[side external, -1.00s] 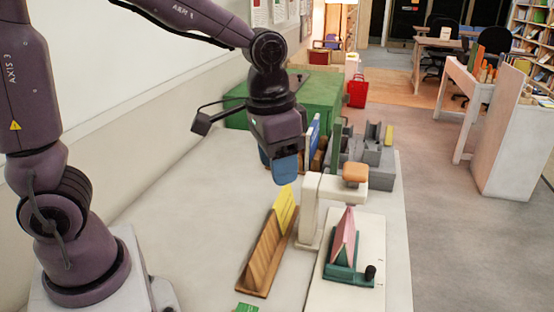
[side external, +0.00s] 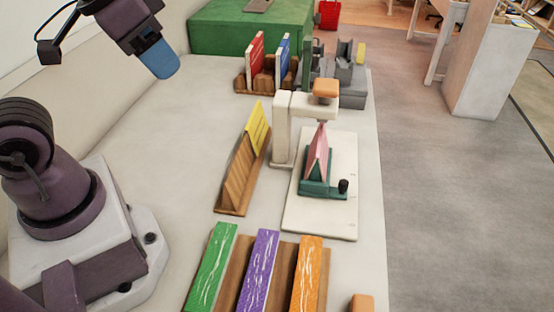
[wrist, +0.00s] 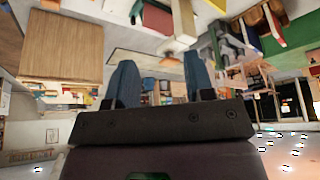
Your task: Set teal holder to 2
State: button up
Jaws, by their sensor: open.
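The teal holder (side external: 320,188) stands on a white board right of centre in the side view. It carries a pink, tent-shaped piece (side external: 317,156), and a black knob (side external: 343,185) sits at its right front corner. I cannot read any number or setting on it. A cream press-like stand (side external: 283,130) rises beside it, with an orange-topped head (side external: 325,88) above the pink piece. My gripper (side external: 163,66) hangs in the air at upper left, well away from the holder. In the wrist view its two blue fingers (wrist: 158,64) are apart with nothing between them.
A wooden rack (side external: 236,180) with a yellow book (side external: 257,128) stands left of the press. Red and blue books (side external: 283,60) and a grey fixture (side external: 342,78) stand behind. The table's left-middle is clear.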

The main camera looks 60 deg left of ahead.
jog(key=shift+s+r+t, duration=0.2)
jog(key=shift+r+t, duration=0.1)
jog(key=shift+r, duration=0.05)
jog(key=c, duration=0.3)
jog(key=shift+d+f, duration=0.1)
jog(key=shift+f, duration=0.05)
jog(key=c, duration=0.4)
jog(key=shift+w+d+f+m+g, duration=0.6)
jog(key=shift+w+d+f+g, duration=0.3)
jog(key=shift+w+f+g, duration=0.15)
grip_shut()
jog(key=w+d+f+m+g+y, duration=0.3)
jog(key=w+d+f+m+y, duration=0.1)
jog(key=w+d+f+m, duration=1.45)
jog(key=m, duration=0.2)
send_near(343, 196)
jog(key=shift+t, duration=0.35)
jog(key=f, duration=0.1)
jog(key=d+f, duration=0.1)
jog(key=f, duration=0.1)
jog(key=s+d+f, duration=0.1)
jog(key=shift+s+f, duration=0.1)
jog(key=shift+f, duration=0.1)
jog(key=shift+w+a+r, duration=0.1)
jog(key=shift+w+a, duration=0.1)
jog(key=shift+a, duration=0.4)
jog(key=shift+w+a, duration=0.2)
jog(key=shift+a, duration=0.4)
jog(key=shift+w+a, duration=0.15)
jog(key=shift+a, duration=0.4)
